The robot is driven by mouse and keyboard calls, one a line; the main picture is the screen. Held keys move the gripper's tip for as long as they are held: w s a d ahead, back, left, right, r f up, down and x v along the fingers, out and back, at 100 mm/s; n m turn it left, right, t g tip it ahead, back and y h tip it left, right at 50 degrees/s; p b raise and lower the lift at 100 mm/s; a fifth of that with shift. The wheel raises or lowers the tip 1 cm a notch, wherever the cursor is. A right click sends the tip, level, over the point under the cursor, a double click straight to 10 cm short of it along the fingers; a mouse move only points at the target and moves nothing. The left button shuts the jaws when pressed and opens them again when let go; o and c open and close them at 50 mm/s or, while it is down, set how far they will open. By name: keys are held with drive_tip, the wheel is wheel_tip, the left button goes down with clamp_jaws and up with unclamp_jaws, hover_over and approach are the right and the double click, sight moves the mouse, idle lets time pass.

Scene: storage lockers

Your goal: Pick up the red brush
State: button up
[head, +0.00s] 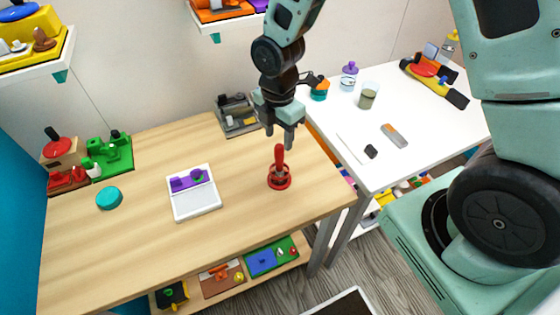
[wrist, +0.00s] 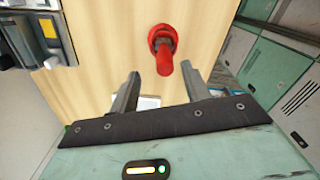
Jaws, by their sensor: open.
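The red brush (head: 279,171) stands upright on the wooden table, near its right end, with its handle pointing up from a round red base. My gripper (head: 282,140) is open and empty above the brush, with its fingers pointing down. In the wrist view the brush (wrist: 163,52) shows beyond the fingertips, its handle pointing toward the camera. The two fingers of my gripper (wrist: 163,82) are spread apart there, and the brush lies ahead of the gap, not between them. Nothing hides the brush.
A white tray (head: 197,202) with purple and green pieces lies left of the brush on the wooden table (head: 120,240). A grey holder (head: 237,127) stands behind. A white table (head: 440,125) with a cup (head: 368,100) adjoins on the right. The wood directly around the brush is clear.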

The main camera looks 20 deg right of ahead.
sight(279, 146)
drive_tip(key=shift+s+a+f+p, duration=0.15)
drive_tip(key=shift+f+p, duration=0.4)
drive_tip(key=shift+f, duration=1.05)
drive_tip(key=shift+s+d+f+p, duration=0.15)
drive_tip(key=shift+f+p, duration=0.4)
drive_tip(key=shift+f, duration=1.05)
drive_tip(key=shift+a, duration=0.1)
clamp_jaws()
